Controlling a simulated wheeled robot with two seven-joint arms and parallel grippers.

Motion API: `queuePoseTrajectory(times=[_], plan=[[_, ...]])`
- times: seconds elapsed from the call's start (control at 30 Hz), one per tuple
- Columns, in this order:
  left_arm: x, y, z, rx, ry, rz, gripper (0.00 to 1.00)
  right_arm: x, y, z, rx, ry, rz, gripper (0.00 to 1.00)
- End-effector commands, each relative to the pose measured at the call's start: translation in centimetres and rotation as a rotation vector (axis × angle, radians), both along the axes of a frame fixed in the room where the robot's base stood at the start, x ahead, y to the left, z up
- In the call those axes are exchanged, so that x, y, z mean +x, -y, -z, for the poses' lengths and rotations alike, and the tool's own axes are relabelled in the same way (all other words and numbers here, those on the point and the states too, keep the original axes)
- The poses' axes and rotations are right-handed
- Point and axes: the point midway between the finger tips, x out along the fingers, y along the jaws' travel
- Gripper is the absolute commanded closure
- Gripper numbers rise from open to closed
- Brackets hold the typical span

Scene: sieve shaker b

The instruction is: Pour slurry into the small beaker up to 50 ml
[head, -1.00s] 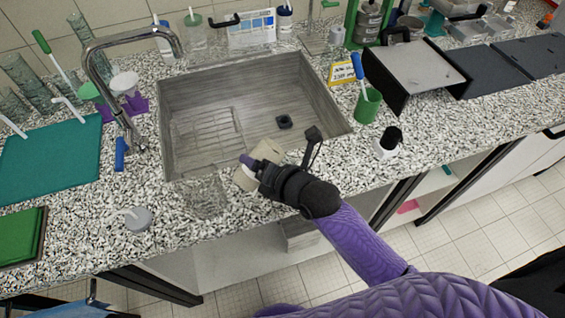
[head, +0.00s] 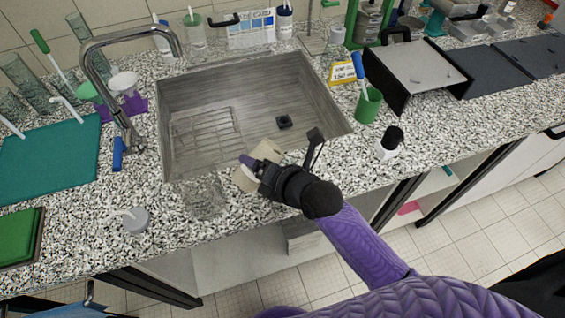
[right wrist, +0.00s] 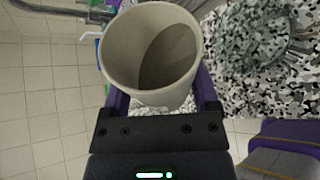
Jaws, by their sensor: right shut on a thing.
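My right gripper (head: 258,169) is shut on a beige cup (head: 246,180) above the counter at the sink's front edge. In the right wrist view the cup (right wrist: 118,62) is between the purple fingers, its mouth showing. A grey-brown slurry (right wrist: 168,58) lies inside it. A clear glass beaker (head: 205,198) stands on the counter to the left of the cup, apart from it. The beaker also shows in the right wrist view (right wrist: 247,38). Its marks and any contents are too faint to read. My left gripper is out of view.
The sink (head: 300,95) with a wire rack lies behind the cup, and a tap (head: 125,40) rises at its left. A black-capped bottle (head: 389,144) and green cup (head: 368,105) stand to the right.

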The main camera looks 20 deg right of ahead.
Motion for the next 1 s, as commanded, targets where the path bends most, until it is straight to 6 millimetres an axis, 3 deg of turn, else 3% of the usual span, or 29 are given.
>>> queuePoseTrajectory(times=[1.0], plan=[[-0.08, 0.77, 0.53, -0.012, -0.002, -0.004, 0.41, 0.01, -0.04, -0.21, 0.059, -0.017, 0.001, 0.92]])
